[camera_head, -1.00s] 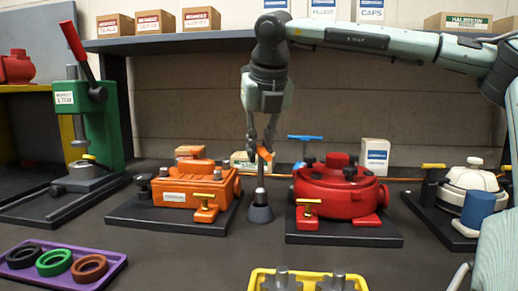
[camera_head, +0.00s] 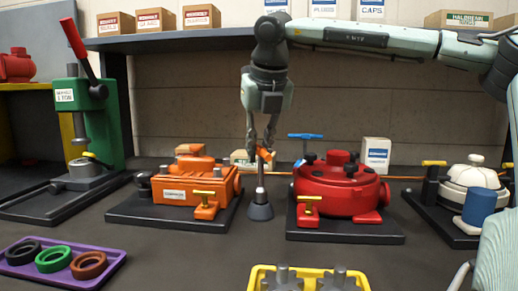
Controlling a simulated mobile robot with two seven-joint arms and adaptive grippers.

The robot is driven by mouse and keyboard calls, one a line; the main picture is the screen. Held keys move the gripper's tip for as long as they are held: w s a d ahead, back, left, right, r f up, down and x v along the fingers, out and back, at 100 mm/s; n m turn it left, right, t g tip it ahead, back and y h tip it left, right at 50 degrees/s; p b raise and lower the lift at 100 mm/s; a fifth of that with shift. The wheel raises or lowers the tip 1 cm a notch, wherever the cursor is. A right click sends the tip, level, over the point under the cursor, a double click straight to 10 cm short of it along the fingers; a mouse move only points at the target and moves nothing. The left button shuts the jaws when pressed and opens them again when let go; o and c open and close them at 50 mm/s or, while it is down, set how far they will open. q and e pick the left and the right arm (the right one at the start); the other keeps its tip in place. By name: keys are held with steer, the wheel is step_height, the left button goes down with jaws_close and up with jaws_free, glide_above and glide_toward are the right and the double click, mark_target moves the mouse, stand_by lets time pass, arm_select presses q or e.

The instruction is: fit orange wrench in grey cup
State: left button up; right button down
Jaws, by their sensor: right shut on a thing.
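My right gripper (camera_head: 262,148) hangs down in the middle of the bench, its fingers shut on the orange wrench (camera_head: 264,154). The wrench's orange part shows at the fingertips. A grey upright shaft (camera_head: 260,182) runs from just below it down to the grey cup (camera_head: 260,211). The cup is a small dark grey cone standing on the bench between the orange motor and the red motor. I cannot tell whether the shaft belongs to the wrench or to the cup, or how they meet. My left gripper is not in view.
The orange motor (camera_head: 190,188) stands close on the left, the red motor (camera_head: 338,186) close on the right. A purple tray with rings (camera_head: 112,262) and a yellow tray (camera_head: 255,279) lie in front. A green press (camera_head: 106,125) stands left. The bench before the cup is clear.

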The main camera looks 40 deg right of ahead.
mark_target(259, 163)
steer(key=shift+f+b, duration=1.35)
steer(key=shift+f, duration=0.2)
steer(key=c, duration=1.5)
jaws_free()
steer(key=shift+o, duration=0.2)
steer(key=shift+r+p, duration=2.1)
steer(key=shift+r, duration=0.9)
steer(key=v, duration=1.2)
